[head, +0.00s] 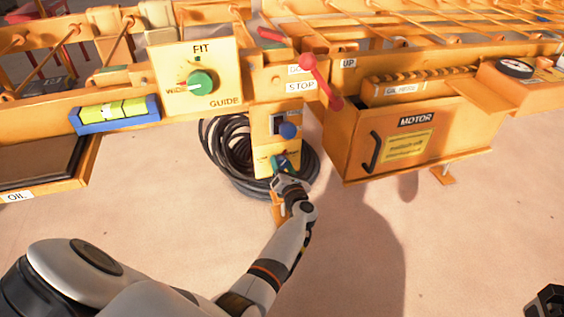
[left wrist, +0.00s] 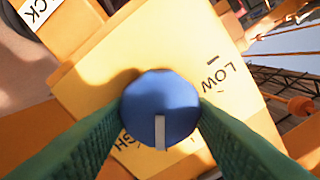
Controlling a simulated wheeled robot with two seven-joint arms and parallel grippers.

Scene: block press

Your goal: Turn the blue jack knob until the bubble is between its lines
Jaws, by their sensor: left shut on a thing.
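The blue jack knob (left wrist: 160,108) is round with a pale pointer line, which points toward the bottom of the left wrist view. It sits on a yellow plate (left wrist: 95,85) lettered LOW, with HIGH partly hidden by a finger. My left gripper (head: 280,163) is at the lower part of the post in the head view, its green fingers shut on either side of the knob. The spirit level (head: 115,110) has a yellow-green vial in a blue holder on the left rail. Its bubble is too small to place against the lines. A dark part of my right gripper (head: 548,302) shows at the lower right corner.
The green guide dial (head: 202,82), red lever (head: 320,78) and motor box (head: 415,140) are nearby. Open floor lies in front.

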